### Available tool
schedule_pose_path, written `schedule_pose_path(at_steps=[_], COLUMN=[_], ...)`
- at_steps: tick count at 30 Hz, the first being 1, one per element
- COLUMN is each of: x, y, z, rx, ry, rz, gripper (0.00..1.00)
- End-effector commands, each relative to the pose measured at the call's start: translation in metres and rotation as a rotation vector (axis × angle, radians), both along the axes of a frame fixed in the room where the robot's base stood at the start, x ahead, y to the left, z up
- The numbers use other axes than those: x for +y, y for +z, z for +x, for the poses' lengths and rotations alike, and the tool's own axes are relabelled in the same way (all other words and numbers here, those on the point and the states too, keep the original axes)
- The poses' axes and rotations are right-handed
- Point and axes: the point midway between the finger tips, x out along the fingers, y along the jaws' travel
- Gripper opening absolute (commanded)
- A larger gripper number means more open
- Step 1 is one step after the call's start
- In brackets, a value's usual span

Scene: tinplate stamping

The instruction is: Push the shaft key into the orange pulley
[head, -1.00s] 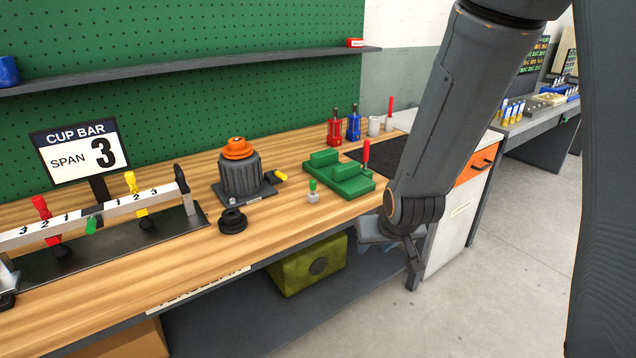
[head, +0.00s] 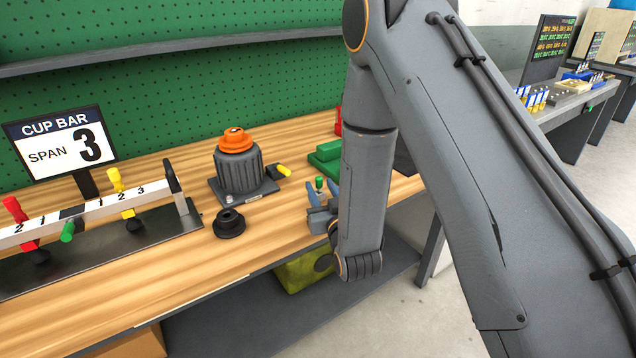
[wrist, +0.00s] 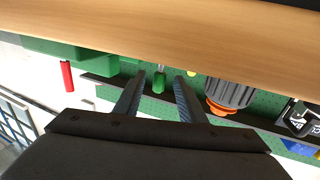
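The orange pulley (head: 236,141) sits on top of the dark ribbed motor (head: 239,172), upright on its plate on the bench. It also shows in the wrist view (wrist: 219,108). A small green-topped piece (head: 319,183), probably the shaft key in its grey holder, stands right of the motor. Its green top also shows in the wrist view (wrist: 158,82), between the fingertips with gaps on both sides. My gripper (head: 323,192) is open and empty, its fingers close to the green top. Its two fingers also show in the wrist view (wrist: 161,77). My arm hides part of this area.
A loose black pulley (head: 229,223) lies in front of the motor. A yellow-handled piece (head: 284,170) is at the motor's right. A green fixture (head: 325,157) stands behind my gripper. The cup bar (head: 95,210) fills the left. The bench front (head: 190,270) is clear.

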Motion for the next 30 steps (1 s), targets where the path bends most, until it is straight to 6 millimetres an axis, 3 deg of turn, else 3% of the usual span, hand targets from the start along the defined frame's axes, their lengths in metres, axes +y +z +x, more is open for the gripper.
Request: schedule_pose_path(at_steps=[15,24,30], x=[0.018,0.020,0.020], y=[-0.001,-0.002,-0.002], z=[0.059,0.064,0.064], rx=[0.001,0.002,0.002], ry=[0.001,0.003,0.002], rz=[0.000,-0.001,-0.001], gripper=[0.37,0.37,0.05])
